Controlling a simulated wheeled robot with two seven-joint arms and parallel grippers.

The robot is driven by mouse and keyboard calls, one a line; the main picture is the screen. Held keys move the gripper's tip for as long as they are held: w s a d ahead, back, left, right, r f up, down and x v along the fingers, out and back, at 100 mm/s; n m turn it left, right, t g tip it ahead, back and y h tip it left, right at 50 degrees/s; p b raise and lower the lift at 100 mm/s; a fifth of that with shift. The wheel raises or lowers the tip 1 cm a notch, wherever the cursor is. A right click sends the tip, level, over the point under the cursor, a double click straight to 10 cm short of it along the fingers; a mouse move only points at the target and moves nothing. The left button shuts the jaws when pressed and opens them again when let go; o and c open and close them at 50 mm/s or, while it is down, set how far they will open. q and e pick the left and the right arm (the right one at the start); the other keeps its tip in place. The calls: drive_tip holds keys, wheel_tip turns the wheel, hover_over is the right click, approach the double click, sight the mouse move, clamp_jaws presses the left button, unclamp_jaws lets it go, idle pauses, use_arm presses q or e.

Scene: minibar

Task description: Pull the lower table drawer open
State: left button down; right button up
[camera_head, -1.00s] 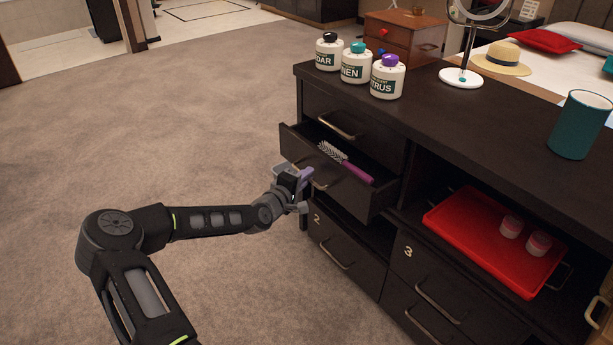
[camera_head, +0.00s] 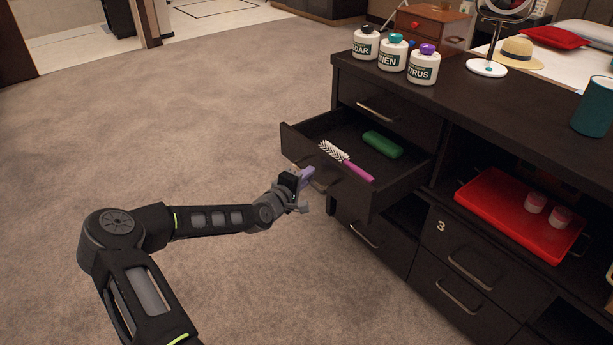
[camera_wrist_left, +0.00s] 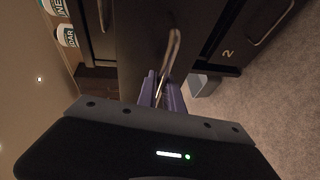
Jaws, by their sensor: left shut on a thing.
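A dark drawer (camera_head: 345,182) in the left column of the cabinet stands open, below a closed top drawer (camera_head: 385,110) and above the drawer marked 2. My left gripper (camera_head: 307,180) is at its front, shut on its metal handle (camera_wrist_left: 172,48). The wrist view shows the purple fingers (camera_wrist_left: 162,88) around the handle. A pink-handled brush (camera_head: 345,161) and a green case (camera_head: 382,144) lie inside the drawer. The gripper hides part of the handle in the head view. My right gripper is not in view.
The closed lower drawer (camera_head: 375,240) and the drawer marked 3 (camera_head: 475,265) are below. A red tray (camera_head: 500,210) with two small jars is on the shelf to the right. Three bottles (camera_head: 392,52) stand on top. Carpet (camera_head: 200,120) at the left is clear.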

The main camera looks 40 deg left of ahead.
use_arm(q)
drive_tip(key=c, duration=1.5)
unclamp_jaws()
drive_tip(key=s+r+p, duration=0.1)
drive_tip(key=s+p, duration=0.1)
drive_tip(key=s, duration=0.5)
drive_tip(key=shift+s+d+r, duration=0.15)
drive_tip(key=shift+s+d, duration=0.15)
drive_tip(key=shift+d, duration=0.1)
